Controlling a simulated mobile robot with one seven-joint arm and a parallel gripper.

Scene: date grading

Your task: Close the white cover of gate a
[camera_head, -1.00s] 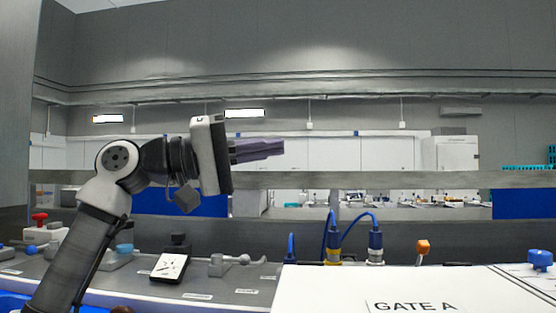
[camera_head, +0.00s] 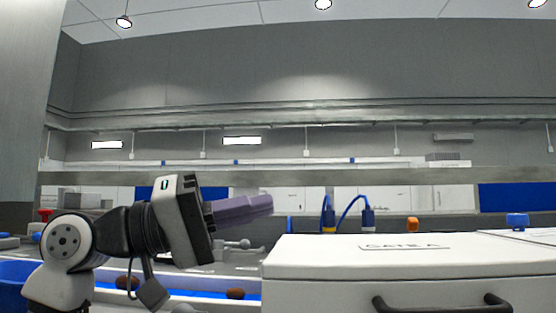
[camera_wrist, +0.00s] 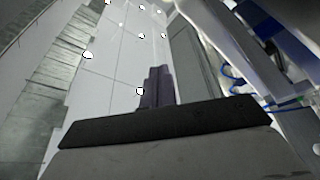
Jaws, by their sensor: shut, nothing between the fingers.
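The white cover (camera_head: 330,257) marked GATE A is at the right in the head view. Its top looks flat and is seen at a shallow angle. A dark handle (camera_head: 440,304) is on its front, at the bottom edge of the picture. From here I cannot tell whether the cover is fully down. My gripper (camera_head: 270,202) is shut and empty, pointing right. It appears above and left of the cover's left end, apart from it in the picture. In the wrist view its fingers (camera_wrist: 158,78) are together with nothing held.
Two blue plugs with cables (camera_head: 368,217), an orange knob (camera_head: 412,224) and a blue knob (camera_head: 517,220) stand behind or beside the cover. Brown dates (camera_head: 235,293) lie on a blue strip at lower left. A blue bin (camera_head: 14,285) is at the left edge.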

